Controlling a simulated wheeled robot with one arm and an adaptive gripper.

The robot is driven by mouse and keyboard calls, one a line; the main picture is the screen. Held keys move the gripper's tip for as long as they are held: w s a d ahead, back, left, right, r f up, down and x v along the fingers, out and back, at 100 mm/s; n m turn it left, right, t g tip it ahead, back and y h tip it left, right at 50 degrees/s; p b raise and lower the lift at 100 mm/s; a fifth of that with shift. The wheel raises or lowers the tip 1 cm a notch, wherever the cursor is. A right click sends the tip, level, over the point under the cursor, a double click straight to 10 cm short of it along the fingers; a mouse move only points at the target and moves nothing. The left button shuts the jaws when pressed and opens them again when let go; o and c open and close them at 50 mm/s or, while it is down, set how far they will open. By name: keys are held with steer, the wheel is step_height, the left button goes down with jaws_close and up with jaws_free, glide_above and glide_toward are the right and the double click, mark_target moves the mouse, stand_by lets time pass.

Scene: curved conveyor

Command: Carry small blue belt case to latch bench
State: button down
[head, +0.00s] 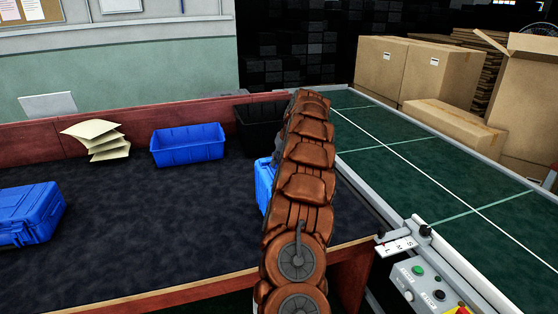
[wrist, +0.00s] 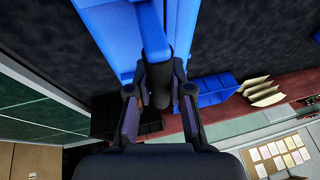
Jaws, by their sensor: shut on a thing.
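A blue case (head: 264,185) shows over the right part of the dark-topped bench (head: 150,240), mostly hidden behind my arm in the head view. In the wrist view the case (wrist: 118,32) fills the top of the picture, with its handle between my fingers. My gripper (wrist: 158,92) is shut on this handle. In the head view my gripper is hidden behind my arm. I cannot tell whether the case touches the bench top. A second blue case (head: 28,213) lies at the bench's left side.
A blue bin (head: 187,148), a black bin (head: 258,125) and stacked pale sheets (head: 97,139) stand along the bench's back. The green conveyor (head: 400,155) runs at the right, with a control box (head: 430,285). Cardboard boxes (head: 430,75) stand beyond. The bench's middle is clear.

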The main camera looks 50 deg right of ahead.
steer(key=shift+f+p, duration=0.65)
steer(key=shift+f, duration=0.85)
steer(key=c, duration=1.1)
jaws_free()
steer(key=shift+o, duration=0.2)
steer(key=b+v, duration=0.4)
steer(key=v, duration=0.8)
